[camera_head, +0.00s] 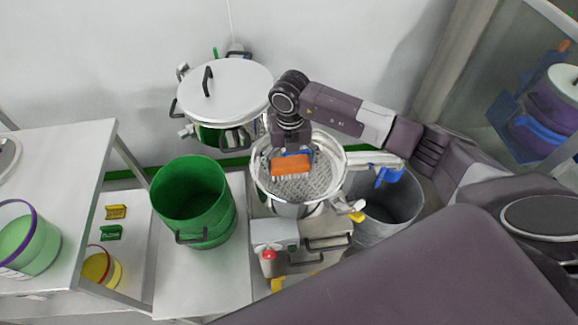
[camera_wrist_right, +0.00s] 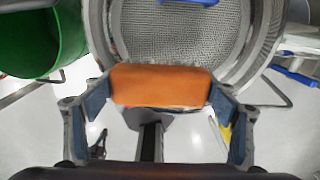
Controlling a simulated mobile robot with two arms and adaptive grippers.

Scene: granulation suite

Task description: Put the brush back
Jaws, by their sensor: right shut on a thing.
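The orange brush (camera_head: 291,166) with pale bristles is over the round metal sieve (camera_head: 256,182). My right gripper (camera_head: 291,152) is shut on it from above. In the right wrist view the brush (camera_wrist_right: 160,85) sits between the two blue-padded fingers of my right gripper (camera_wrist_right: 160,100). The sieve mesh (camera_wrist_right: 180,35) lies beyond the brush in that view. I cannot tell whether the bristles touch the mesh. My left gripper does not show in either view.
A green bucket (camera_head: 194,200) stands left of the sieve. A lidded steel pot (camera_head: 225,90) is behind it. A grey bin (camera_head: 390,205) stands at the right. A table (camera_head: 60,165) with a green-filled tub (camera_head: 28,238) is at the left. Below it are small yellow (camera_head: 116,212) and green (camera_head: 110,233) blocks.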

